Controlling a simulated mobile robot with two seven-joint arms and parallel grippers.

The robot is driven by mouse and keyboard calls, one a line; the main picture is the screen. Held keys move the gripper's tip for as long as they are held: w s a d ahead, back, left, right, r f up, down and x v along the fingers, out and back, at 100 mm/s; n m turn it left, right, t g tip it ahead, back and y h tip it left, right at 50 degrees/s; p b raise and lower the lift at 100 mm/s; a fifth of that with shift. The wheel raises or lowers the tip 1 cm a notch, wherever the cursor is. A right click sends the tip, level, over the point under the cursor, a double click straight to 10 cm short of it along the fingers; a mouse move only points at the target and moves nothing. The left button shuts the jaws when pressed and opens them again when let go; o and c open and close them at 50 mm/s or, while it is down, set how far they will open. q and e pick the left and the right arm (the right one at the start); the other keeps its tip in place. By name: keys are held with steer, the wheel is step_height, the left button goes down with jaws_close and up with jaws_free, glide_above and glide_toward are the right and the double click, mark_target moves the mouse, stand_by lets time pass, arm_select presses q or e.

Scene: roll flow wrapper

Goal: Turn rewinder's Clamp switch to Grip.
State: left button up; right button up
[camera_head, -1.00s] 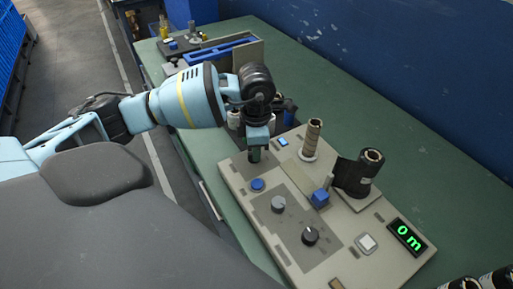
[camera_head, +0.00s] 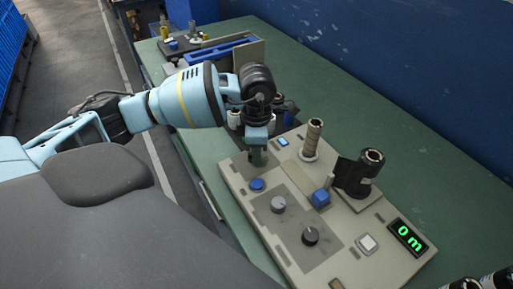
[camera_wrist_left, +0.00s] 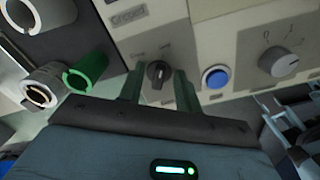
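The beige rewinder console (camera_head: 345,268) lies on the green bench. My left gripper (camera_head: 257,159) points down at the console's far left corner, beyond the blue button (camera_head: 257,184). In the left wrist view, a small black rotary switch (camera_wrist_left: 158,73) sits between the two green fingertips of my left gripper (camera_wrist_left: 158,88). The fingers stand on either side of it with narrow gaps, so the gripper looks open around it. The switch's pointer is near upright; its small labels are too blurred to read. The head view hides this switch behind the gripper. My right gripper is not in view.
A display (camera_head: 407,237) reads 0 m. The bench is clear toward the wall.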

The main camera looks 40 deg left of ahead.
arm_select(q)
steer(key=shift+r, duration=3.95)
